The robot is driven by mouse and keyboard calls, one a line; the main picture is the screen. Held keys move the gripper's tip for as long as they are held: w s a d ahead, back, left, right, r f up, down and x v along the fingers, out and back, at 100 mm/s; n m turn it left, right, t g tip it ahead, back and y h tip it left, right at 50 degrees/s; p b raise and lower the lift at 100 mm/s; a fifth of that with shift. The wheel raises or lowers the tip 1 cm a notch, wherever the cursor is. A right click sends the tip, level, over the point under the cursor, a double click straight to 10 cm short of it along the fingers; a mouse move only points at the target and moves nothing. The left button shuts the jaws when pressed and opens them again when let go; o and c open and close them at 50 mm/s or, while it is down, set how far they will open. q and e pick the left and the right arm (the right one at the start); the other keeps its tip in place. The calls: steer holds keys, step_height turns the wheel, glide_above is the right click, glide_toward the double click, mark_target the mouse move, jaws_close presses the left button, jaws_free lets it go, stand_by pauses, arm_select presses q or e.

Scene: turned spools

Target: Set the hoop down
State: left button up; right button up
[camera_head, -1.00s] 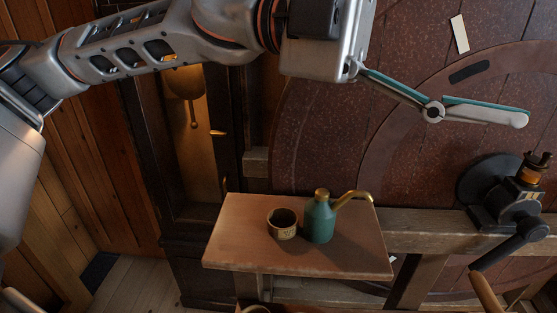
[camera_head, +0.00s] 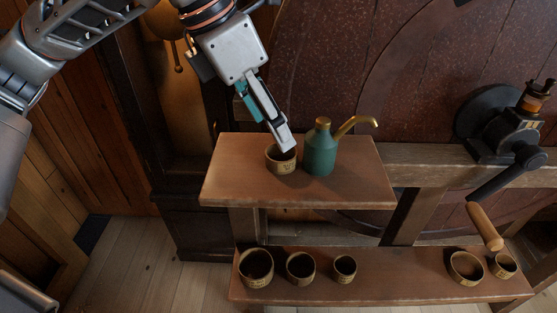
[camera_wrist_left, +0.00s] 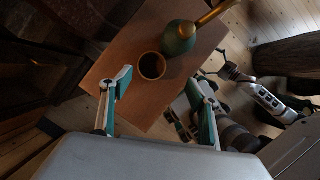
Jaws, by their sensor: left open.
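A small round brown cup-like piece (camera_head: 280,162) with a dark inside and a pale label stands upright on the upper wooden shelf. It also shows in the left wrist view (camera_wrist_left: 152,66). I cannot tell whether this is the hoop; no other clear hoop shows. My left gripper (camera_head: 279,143) points down at this piece, and its fingertips overlap the rim in the head view. In the left wrist view my left gripper (camera_wrist_left: 161,77) is open, with its fingers apart and the piece showing between and beyond the tips. I cannot tell whether they touch.
A green oil can (camera_head: 320,152) with a brass spout stands close right of the piece. The upper shelf (camera_head: 228,180) is bare at its left and right ends. A lower shelf (camera_head: 400,290) holds several similar round pieces. A black crank (camera_head: 505,180) stands at the right.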

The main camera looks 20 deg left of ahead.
mark_target(278, 149)
arm_select(q)
steer(key=shift+t, duration=0.3)
steer(key=x, duration=0.2)
steer(key=a+x, duration=0.1)
steer(key=x, duration=0.5)
steer(key=shift+w+a+f, duration=0.15)
steer(key=shift+a+f, duration=0.05)
steer(key=shift+a, duration=0.1)
steer(key=shift+c, duration=0.2)
steer(key=c, duration=0.8)
